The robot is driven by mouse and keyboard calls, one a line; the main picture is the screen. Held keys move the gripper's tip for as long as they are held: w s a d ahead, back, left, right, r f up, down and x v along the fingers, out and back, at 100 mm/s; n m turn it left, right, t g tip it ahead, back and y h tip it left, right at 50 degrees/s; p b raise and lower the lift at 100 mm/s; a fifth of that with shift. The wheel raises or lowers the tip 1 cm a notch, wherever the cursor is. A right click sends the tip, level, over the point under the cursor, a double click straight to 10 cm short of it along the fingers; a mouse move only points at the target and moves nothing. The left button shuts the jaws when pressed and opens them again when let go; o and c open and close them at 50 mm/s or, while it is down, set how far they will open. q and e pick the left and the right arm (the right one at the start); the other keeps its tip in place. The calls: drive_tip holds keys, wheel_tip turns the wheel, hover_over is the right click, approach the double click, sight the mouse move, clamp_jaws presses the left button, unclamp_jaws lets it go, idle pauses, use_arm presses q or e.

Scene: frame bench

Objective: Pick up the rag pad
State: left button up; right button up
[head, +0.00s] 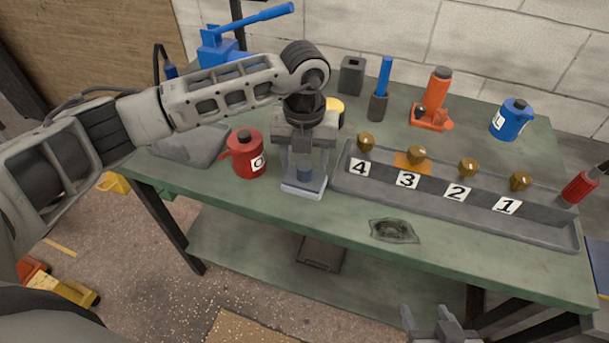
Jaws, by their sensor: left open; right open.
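The rag pad (303,188) is a flat, light grey pad with a blue-grey upright knob. It lies on the green bench top near the front edge, between the red can and the long tray. My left gripper (304,167) reaches down over it from above. Its jaws are open, with one finger on each side of the knob. The view does not show whether the fingers touch it. My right gripper (430,318) is open and empty at the bottom edge, below and in front of the bench, only partly in view.
The red can (246,158) stands close left of my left gripper. A long grey tray (540,227) with several brass knobs and numbered labels lies to the right. A dark stain (394,231) marks the bench front. A blue can (511,120) and orange jack (434,100) stand behind.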

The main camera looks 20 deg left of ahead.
use_arm(q)
drive_tip(key=shift+f, duration=1)
drive_tip(key=c, duration=1.1)
